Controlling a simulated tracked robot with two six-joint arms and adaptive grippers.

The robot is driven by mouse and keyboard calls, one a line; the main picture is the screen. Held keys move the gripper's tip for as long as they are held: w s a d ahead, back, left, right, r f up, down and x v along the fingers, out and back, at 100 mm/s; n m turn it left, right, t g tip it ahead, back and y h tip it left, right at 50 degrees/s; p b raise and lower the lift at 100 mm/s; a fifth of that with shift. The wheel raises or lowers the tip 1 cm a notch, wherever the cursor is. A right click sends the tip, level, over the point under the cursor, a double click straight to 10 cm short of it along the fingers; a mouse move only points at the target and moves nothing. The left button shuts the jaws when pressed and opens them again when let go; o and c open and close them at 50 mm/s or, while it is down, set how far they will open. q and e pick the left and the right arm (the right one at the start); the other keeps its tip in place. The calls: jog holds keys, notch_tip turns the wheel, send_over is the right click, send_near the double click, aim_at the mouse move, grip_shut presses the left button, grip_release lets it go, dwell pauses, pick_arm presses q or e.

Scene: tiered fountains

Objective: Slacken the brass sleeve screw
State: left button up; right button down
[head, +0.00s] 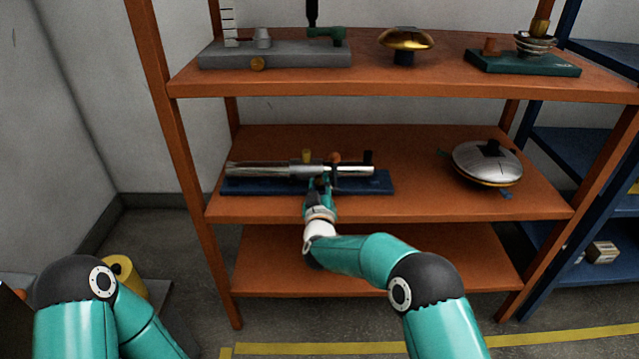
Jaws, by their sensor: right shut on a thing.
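On the middle shelf a chrome tube instrument (257,170) lies lengthwise on a blue base (366,184). A grey sleeve (300,169) sits around the tube, with a small brass-coloured knob (306,156) standing on top. A copper-orange knob (334,157) shows just right of it, behind the tube. My right gripper (321,182) reaches in from the front and is shut at the tube's front side, just right of the sleeve. The fingers hide the exact part they hold; the brass-coloured knob stands clear above them. My left gripper is out of view; only its arm shows at lower left.
A silver domed device (487,163) stands right on the same orange shelf (421,204). The upper shelf holds a grey block (285,55), a brass dome (405,39) and a green-based device (523,63). Orange posts (187,165) frame the shelves. The lower shelf looks bare.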

jog(key=shift+s+f+n, duration=0.1)
jog(key=shift+f+n, duration=0.2)
jog(key=shift+f, duration=0.25)
jog(key=c, duration=1.2)
grip_release()
jog(key=shift+r, duration=0.4)
jog(key=shift+m, duration=0.4)
